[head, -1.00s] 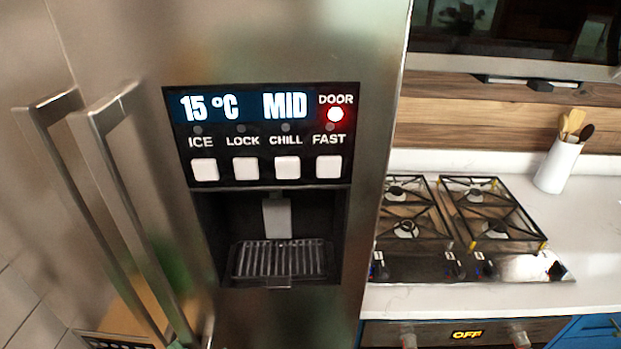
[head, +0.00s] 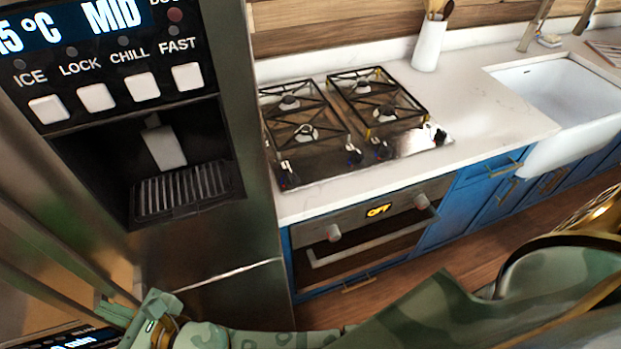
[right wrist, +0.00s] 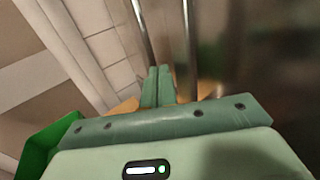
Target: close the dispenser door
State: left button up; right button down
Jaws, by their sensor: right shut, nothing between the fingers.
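The steel fridge door (head: 255,130) with the built-in dispenser (head: 190,185) fills the left of the head view. Its panel has a display and white buttons; the DOOR lamp (head: 175,15) at the top shows dull, not glowing. Long bar handles (head: 60,262) run down at the left edge. A seam shows under the door; I cannot tell whether its handle side sits flush. My right gripper (head: 112,310) is low at the left, near the handles' lower ends. In the right wrist view its fingers (right wrist: 158,72) are together and empty, pointing toward two bars. My left gripper is not in view.
Right of the fridge, a white counter (head: 480,125) holds a gas hob (head: 350,125) and a white utensil pot (head: 429,45). An oven (head: 370,230) and blue cabinets (head: 465,205) are below it. A white sink (head: 550,95) is at the right. Wooden floor shows in front.

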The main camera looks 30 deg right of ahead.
jog(key=shift+s, duration=0.1)
jog(key=v, duration=1.6)
jog(key=w+d+f+m+g+h+b, duration=0.1)
jog(key=d+f+m+g+h, duration=0.15)
jog(key=f+m, duration=0.55)
jog(key=w+d+f+m+g+h, duration=0.15)
jog(key=d+f+m, duration=0.35)
jog(key=f, duration=0.5)
jog(key=s+d+f+m+g+h+b, duration=0.1)
jog(key=d+f+m+h, duration=0.2)
jog(key=d+f+m, duration=0.5)
jog(key=s+d+f+m+g+h+b, duration=0.1)
jog(key=s+d+f+m+h, duration=0.15)
jog(key=d+f+m, duration=0.55)
jog(key=s+d+f+m+g+h+b, duration=0.1)
jog(key=s+d+f+m+g+b, duration=0.1)
jog(key=s+f+m, duration=0.4)
jog(key=s+d+f+m+g+h+b, duration=0.2)
jog(key=s+d+f+m, duration=0.4)
jog(key=s+f, duration=0.5)
jog(key=s+d+g+b, duration=0.1)
jog(key=s+g, duration=0.1)
jog(key=s, duration=0.2)
jog(key=shift+s+f, duration=0.2)
jog(key=shift+s, duration=0.1)
